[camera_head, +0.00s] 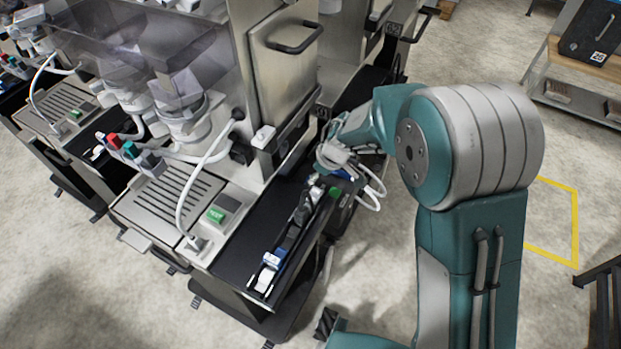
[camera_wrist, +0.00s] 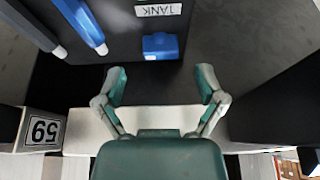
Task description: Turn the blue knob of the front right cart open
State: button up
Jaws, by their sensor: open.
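The blue knob (camera_wrist: 160,45) shows in the wrist view as a small blue block on a dark panel, beside a white label reading TANK, upside down in the picture. My gripper (camera_wrist: 161,80) is open, with its two green fingertips spread to either side, just below the knob in the picture. Nothing is between the fingers, and they do not appear to touch the knob. In the head view my arm reaches to the side of the front right cart (camera_head: 252,205); the gripper end is partly hidden by the arm and cables, and the knob cannot be made out clearly there.
Another cart row stands behind on the left. Open floor lies to the right, before a shelf (camera_head: 575,70).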

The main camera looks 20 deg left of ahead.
jog(key=shift+x, duration=1.9)
jog(key=c, duration=1.2)
jog(key=shift+o, duration=0.2)
